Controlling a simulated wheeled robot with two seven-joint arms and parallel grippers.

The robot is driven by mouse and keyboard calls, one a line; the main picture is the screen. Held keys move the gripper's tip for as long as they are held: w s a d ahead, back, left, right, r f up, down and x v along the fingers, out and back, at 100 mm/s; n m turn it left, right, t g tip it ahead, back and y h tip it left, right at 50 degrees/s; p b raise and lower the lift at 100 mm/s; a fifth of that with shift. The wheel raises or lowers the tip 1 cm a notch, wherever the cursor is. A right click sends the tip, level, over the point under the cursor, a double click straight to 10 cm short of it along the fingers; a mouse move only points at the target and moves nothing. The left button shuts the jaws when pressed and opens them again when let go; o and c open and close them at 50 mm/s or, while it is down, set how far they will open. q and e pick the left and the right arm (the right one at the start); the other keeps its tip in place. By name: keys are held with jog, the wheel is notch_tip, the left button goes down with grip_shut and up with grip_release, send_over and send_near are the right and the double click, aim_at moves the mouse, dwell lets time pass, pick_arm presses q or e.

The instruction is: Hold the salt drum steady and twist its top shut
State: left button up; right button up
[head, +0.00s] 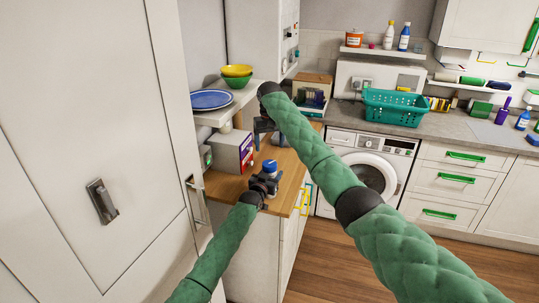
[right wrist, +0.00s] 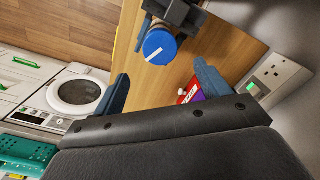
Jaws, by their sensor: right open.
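The salt drum has a round blue top (right wrist: 159,46) with a white line across it. In the head view the drum (head: 270,167) stands on the wooden counter. My left gripper (head: 264,184) is closed around the drum's body below the top; it also shows at the upper edge of the right wrist view (right wrist: 178,14), where the body is mostly hidden. My right gripper (head: 266,134) is above and behind the drum in the head view. In the right wrist view its blue fingers (right wrist: 161,78) are open and empty, apart from the top, which lies beyond the gap between them.
A shelf above holds a blue plate (head: 211,100) and bowls (head: 237,71). A teal basket (head: 395,107) and a washing machine (head: 371,165) are to the right.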

jog(key=shift+r, duration=2.05)
pick_arm(q)
jog(key=o, duration=1.2)
jog(key=shift+s, duration=0.1)
jog(key=p+v, duration=0.4)
jog(key=v, duration=1.6)
jog(key=shift+s+a, duration=0.1)
jog(key=shift+s, duration=0.3)
pick_arm(e)
notch_tip(320, 180, up, 4)
jog(key=shift+f, duration=0.1)
